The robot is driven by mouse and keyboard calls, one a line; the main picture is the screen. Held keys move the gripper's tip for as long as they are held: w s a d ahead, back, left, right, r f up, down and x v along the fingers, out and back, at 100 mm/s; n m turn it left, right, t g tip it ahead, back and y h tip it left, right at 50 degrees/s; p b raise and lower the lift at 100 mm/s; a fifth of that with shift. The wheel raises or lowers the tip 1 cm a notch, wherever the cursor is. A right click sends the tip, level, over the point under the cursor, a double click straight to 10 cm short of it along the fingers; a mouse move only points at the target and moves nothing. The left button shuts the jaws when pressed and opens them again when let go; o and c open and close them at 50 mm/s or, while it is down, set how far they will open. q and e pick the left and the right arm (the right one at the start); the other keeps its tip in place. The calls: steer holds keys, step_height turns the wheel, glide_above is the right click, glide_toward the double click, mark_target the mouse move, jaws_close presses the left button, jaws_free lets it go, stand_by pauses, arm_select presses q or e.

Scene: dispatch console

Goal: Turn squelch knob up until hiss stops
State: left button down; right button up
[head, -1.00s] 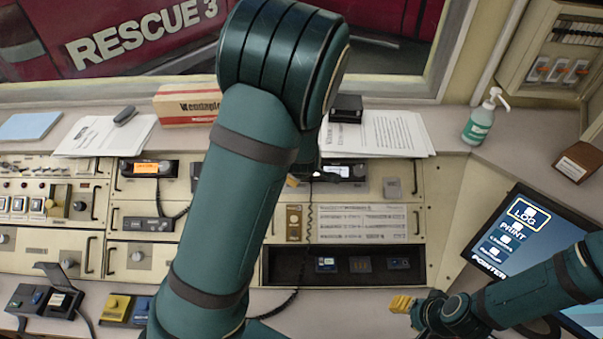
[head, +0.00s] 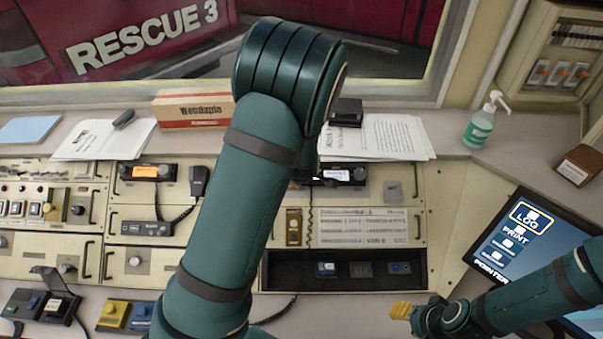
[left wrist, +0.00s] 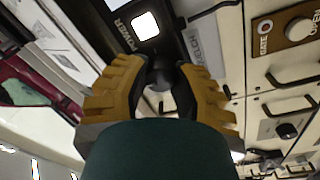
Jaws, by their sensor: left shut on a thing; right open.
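The squelch knob (left wrist: 157,74) is dark and round in the left wrist view, beside a partly hidden label ending in "ELCH". My left gripper (left wrist: 158,85) has its yellow fingers shut on the knob from both sides. The radio (head: 344,174) that bears it shows in the head view only in part, because my left arm covers its left side, the knob and the left gripper. My right gripper (head: 401,310) is open and empty over the desk's front edge at the lower right, apart from everything.
A lit square marked POWER (left wrist: 145,26) sits close to the left fingers. A GATE OPEN panel (left wrist: 298,30) is to the right. Papers (head: 385,137) lie behind the radio. A tilted screen (head: 520,238) stands near my right arm. A dark recess (head: 300,258) lies below the radio.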

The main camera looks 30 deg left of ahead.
arm_select(q)
steer(key=shift+m, duration=0.4)
steer(key=m, duration=0.4)
steer(key=shift+p, duration=0.3)
steer(key=m, duration=0.5)
steer(key=shift+h, duration=0.3)
steer(key=c, duration=0.7)
jaws_free()
steer(key=shift+a, duration=0.1)
